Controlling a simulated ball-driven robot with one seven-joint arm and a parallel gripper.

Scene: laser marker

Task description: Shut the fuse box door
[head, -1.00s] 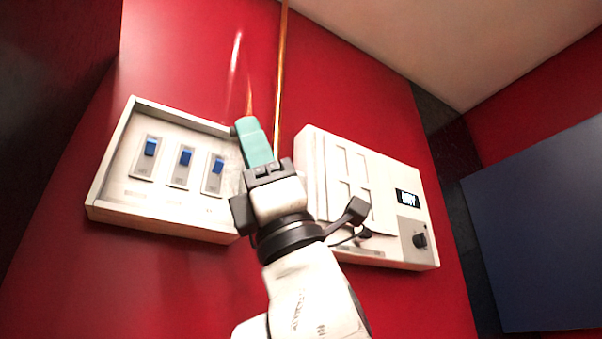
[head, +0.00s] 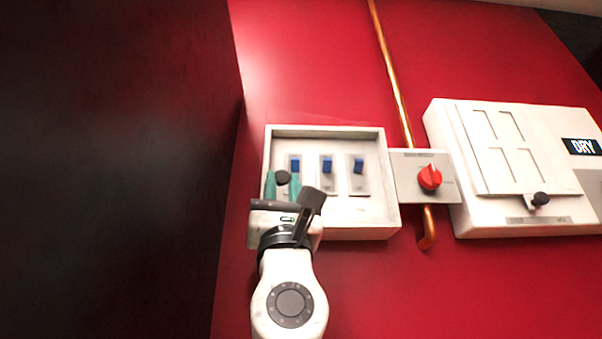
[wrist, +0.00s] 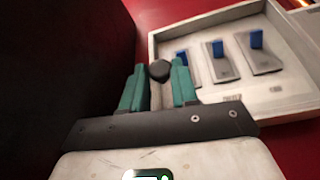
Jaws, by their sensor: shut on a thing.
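The white fuse box (head: 392,190) stands open on the red wall, with three blue switches (head: 327,164) inside. It also shows in the wrist view (wrist: 205,22). My gripper (head: 283,184) is in front of the box's left part, its green fingers shut on a round black knob (head: 282,177). The knob shows between the fingertips in the wrist view (wrist: 160,70). I cannot clearly make out the door panel behind the knob. My gripper hides the box's lower left corner in the head view.
A large dark surface (head: 110,170) fills the left, close to my arm. Right of the box are a red rotary knob (head: 430,178) on a grey plate, a copper pipe (head: 393,80), and a white unit (head: 445,180) with a display reading "DRY".

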